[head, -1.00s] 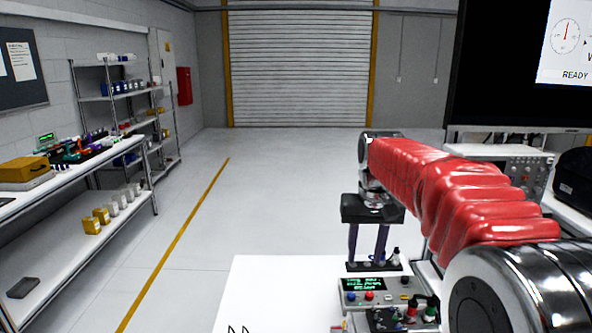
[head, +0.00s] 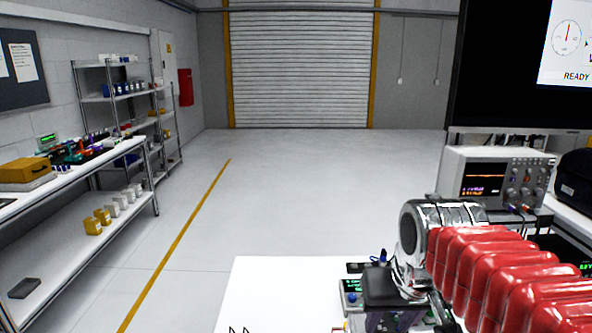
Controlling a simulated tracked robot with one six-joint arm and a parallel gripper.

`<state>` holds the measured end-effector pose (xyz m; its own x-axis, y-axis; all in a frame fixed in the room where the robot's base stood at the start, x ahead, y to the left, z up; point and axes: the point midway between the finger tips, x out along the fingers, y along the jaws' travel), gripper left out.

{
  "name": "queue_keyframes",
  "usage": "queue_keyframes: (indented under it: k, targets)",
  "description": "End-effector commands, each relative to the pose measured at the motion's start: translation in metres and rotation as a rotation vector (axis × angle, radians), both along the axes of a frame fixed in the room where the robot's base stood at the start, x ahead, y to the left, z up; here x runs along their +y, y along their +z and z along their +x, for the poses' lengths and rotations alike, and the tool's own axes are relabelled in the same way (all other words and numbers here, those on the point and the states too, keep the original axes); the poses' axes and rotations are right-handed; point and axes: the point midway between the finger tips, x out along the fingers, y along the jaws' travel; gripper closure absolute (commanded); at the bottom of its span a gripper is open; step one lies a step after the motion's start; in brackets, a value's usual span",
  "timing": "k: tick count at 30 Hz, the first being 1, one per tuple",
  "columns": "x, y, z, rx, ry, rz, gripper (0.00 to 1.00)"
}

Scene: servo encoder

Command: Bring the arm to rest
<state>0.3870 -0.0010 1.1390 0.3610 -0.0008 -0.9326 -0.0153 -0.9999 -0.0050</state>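My arm, covered in red padding (head: 510,275), comes in from the lower right and is folded low. Its chrome wrist joint (head: 440,225) stands in front of the bench instruments. My gripper (head: 392,318) hangs down from the dark block below the wrist, low over the white bench. Its fingertips run into the lower frame edge and are foreshortened, so their opening does not show. I see nothing clearly held in it.
A white bench top (head: 270,295) lies left of my gripper, mostly clear. A panel with a green display (head: 350,287) is partly hidden behind the gripper. An oscilloscope (head: 500,180) stands at right below a large monitor (head: 515,70). A side bench (head: 70,185) holds parts at left.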

Motion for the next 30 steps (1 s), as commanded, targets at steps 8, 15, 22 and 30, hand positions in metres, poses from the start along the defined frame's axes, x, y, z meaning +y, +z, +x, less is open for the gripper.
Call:
queue_keyframes:
  k: [8, 15, 22, 30]
  targets:
    - [0.001, -0.026, -0.052, -0.070, 0.008, -0.003, 0.62]
    - [0.001, -0.050, -0.084, -0.114, 0.014, -0.005, 0.62]
    - [0.001, -0.055, -0.089, -0.123, 0.015, -0.006, 0.62]
    - [0.001, -0.055, -0.089, -0.122, 0.015, -0.006, 0.62]
